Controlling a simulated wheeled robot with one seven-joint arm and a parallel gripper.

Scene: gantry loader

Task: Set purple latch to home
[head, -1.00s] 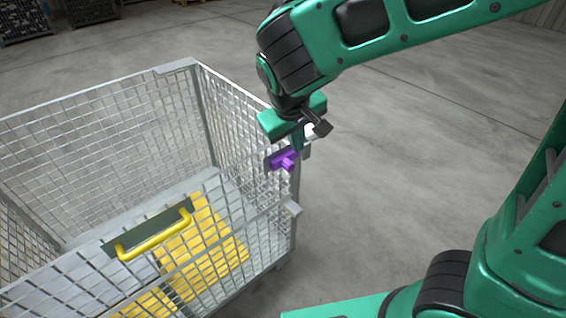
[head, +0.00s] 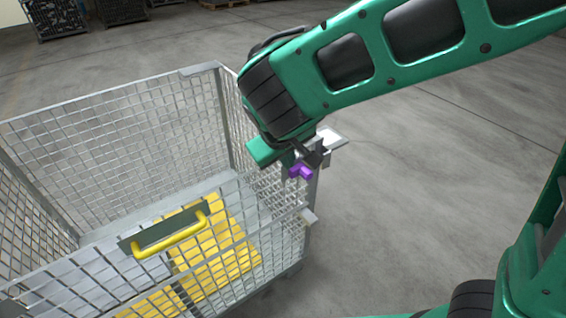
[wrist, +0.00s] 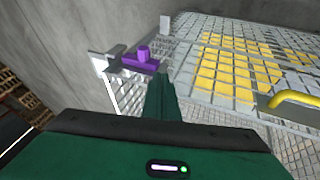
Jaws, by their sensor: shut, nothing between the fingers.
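The purple latch (head: 301,172) is on the right end of the wire cage's front side, near the top rail. In the wrist view the purple latch (wrist: 141,62) is a bar with an upright round knob, beside a grey metal bracket (wrist: 104,60). My gripper (wrist: 161,80) is shut and empty, with its fingertips just below the latch in that view; I cannot tell whether they touch it.
The wire cage (head: 222,120) holds yellow and grey contents. A yellow handle (head: 172,240) on a dark plate is on its near side. The cage's rails and mesh are close to my gripper. Open concrete floor (head: 420,190) lies to the right.

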